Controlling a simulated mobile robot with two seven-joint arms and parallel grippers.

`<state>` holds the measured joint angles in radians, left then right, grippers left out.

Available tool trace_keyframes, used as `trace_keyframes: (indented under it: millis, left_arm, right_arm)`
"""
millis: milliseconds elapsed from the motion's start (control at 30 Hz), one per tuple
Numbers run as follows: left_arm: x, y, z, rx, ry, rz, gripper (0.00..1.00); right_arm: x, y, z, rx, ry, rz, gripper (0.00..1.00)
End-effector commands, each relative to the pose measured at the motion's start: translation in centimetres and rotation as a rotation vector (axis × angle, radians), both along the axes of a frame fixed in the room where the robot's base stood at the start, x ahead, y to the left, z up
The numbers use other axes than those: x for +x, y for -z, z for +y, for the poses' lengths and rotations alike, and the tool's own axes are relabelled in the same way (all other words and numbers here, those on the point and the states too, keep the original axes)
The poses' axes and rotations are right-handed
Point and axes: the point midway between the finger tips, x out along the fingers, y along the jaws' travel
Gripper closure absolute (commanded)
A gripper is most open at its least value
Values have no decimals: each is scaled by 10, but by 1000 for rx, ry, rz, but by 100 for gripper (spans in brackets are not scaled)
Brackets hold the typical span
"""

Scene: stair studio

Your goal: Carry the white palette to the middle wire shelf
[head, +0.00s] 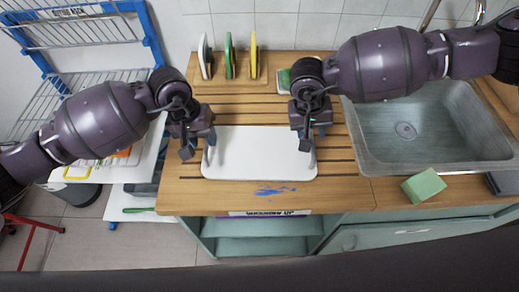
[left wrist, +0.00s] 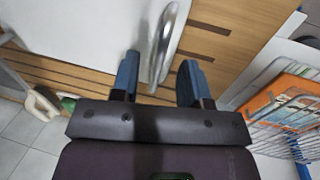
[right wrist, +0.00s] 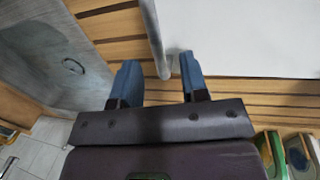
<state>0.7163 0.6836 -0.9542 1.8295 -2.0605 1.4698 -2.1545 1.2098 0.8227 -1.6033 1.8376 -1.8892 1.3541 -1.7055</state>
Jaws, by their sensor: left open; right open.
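The white palette (head: 258,155) lies flat on the slatted wooden counter, with a metal handle at each short end. My left gripper (head: 198,145) is at its left end, open; in the left wrist view the left handle (left wrist: 164,45) stands between the spread fingers. My right gripper (head: 312,138) is at its right end, open; in the right wrist view the right handle (right wrist: 155,40) stands between the spread fingers. The blue-framed drying rack (head: 157,42) with wire shelves (head: 85,32) is at the upper left, partly hidden by my left arm.
A metal sink (head: 440,130) is on the right, with a green sponge block (head: 424,185) at its front edge. Several coloured boards (head: 228,55) stand in a holder behind the palette. Blue paint (head: 275,190) marks the counter in front. Orange and yellow items sit low in the rack.

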Motion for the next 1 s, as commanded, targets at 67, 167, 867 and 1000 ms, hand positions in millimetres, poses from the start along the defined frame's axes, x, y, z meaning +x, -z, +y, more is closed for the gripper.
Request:
trace_keyframes:
  millis: [67,167,867,1000]
  left_arm:
    - [-1,11,-3,0,0,3,58]
    - [-1,22,-4,0,0,2,58]
    - [-1,33,-6,1,0,0,86]
    - [-1,33,-6,1,0,0,100]
  right_arm:
    - [0,11,-2,0,1,1,59]
    - [-1,21,-4,-1,1,1,59]
    - [-1,33,-6,0,1,0,87]
    - [-1,33,-6,0,1,0,100]
